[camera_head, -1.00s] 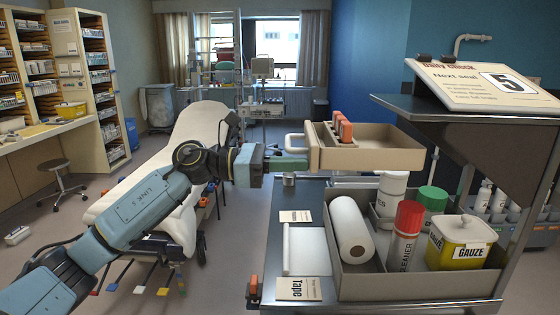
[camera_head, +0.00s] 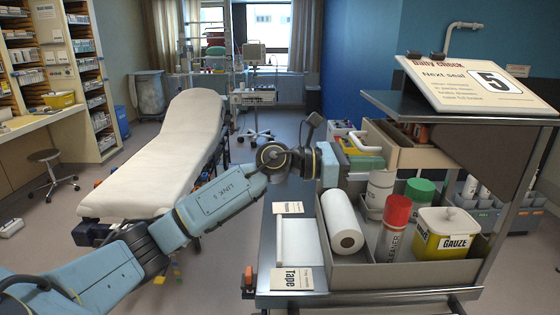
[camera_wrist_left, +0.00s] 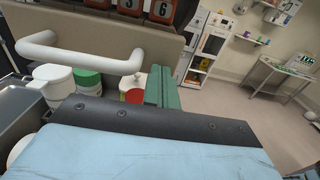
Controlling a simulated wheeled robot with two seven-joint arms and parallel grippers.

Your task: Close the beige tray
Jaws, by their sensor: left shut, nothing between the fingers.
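The beige tray (camera_head: 412,158) sits under the dark upper shelf of the trolley, with most of it under the shelf and its front end still sticking out to the left. Its white handle (camera_head: 372,134) is on that front end. The tray front (camera_wrist_left: 120,32) and the handle (camera_wrist_left: 80,52) also show large in the left wrist view, with orange number blocks (camera_wrist_left: 160,10) above. My left gripper (camera_head: 376,163) is shut and empty, its green fingers at the tray front beside the handle, not around it. I cannot tell whether they touch. My right gripper is out of view.
Below the tray, a grey bin (camera_head: 375,268) on the trolley holds a paper roll (camera_head: 342,222), a red-capped cleaner bottle (camera_head: 396,222) and a gauze tin (camera_head: 446,235). A sign (camera_head: 478,82) stands on the upper shelf. A stretcher (camera_head: 160,155) is left of the trolley.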

